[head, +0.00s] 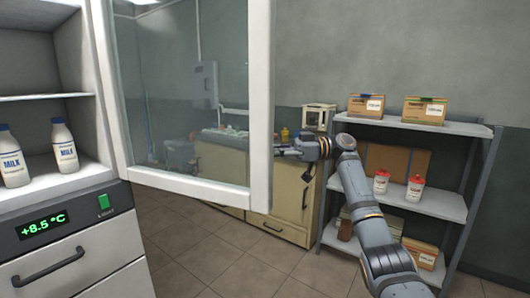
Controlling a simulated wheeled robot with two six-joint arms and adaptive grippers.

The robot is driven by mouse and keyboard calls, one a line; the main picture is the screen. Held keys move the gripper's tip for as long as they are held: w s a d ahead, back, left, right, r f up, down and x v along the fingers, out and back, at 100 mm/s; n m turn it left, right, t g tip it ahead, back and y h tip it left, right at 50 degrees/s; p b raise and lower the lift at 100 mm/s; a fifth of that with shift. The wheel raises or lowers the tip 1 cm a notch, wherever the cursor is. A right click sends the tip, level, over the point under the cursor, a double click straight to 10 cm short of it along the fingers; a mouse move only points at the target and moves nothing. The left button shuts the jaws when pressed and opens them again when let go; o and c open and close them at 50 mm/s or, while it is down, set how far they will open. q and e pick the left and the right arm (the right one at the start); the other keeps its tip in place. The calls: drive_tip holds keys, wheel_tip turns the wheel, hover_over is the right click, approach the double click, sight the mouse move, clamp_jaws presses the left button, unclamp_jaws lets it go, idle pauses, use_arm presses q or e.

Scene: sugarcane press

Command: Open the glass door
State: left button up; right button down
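The glass door (261,105) has a white frame and a clear pane. It stands swung open from the white fridge (55,192), whose shelves are exposed at the left. My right arm comes in from the right, and its gripper (284,151) is beside the outer upright of the door frame. The fingers are small and dark here; I cannot tell whether they touch the frame or are open or shut. My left gripper is not in view.
Milk bottles (64,147) stand on a fridge shelf. A metal rack (440,204) with boxes (425,110) and white bottles (415,189) stands at the right. Cabinets (284,200) stand behind the door. The tiled floor (215,255) in front is clear.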

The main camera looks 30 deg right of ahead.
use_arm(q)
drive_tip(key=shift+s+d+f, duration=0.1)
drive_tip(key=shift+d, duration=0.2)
use_arm(e)
drive_tip(key=shift+w+d, duration=0.15)
drive_tip(key=shift+d, duration=0.15)
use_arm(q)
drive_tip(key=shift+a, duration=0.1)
use_arm(e)
drive_tip(key=c, duration=1.8)
unclamp_jaws()
drive_tip(key=o, duration=0.5)
drive_tip(key=shift+s+d+r, duration=0.1)
drive_tip(key=shift+s+d, duration=0.25)
drive_tip(key=shift+w+a, duration=0.15)
drive_tip(key=shift+a, duration=0.05)
drive_tip(key=v, duration=1.2)
